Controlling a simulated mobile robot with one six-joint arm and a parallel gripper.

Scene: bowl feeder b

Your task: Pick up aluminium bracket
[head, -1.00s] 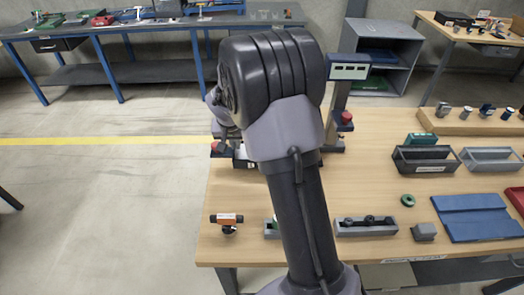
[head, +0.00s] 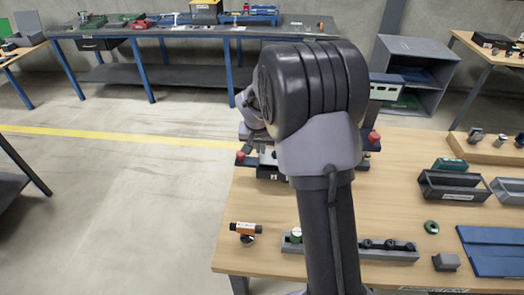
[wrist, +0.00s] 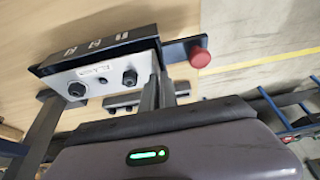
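In the wrist view, a silver-grey metal plate (wrist: 100,77) with two dark round knobs or bolts is at the front of a black block (wrist: 100,45). It may be the aluminium bracket, but I cannot tell for sure. My gripper (wrist: 102,92) has its two dark fingers spread apart, one at the left and one at the right of the plate. I see nothing held between them. In the head view the black block with a pale part (head: 268,162) shows left of my arm, which hides my fingertips.
A red knob (wrist: 200,57) sticks out right of the block. On the wooden table (head: 400,210) are an orange-and-black part (head: 243,228), a grey rail with pegs (head: 388,249), a small grey block (head: 446,262), a green ring (head: 431,227), and a dark bin (head: 452,188).

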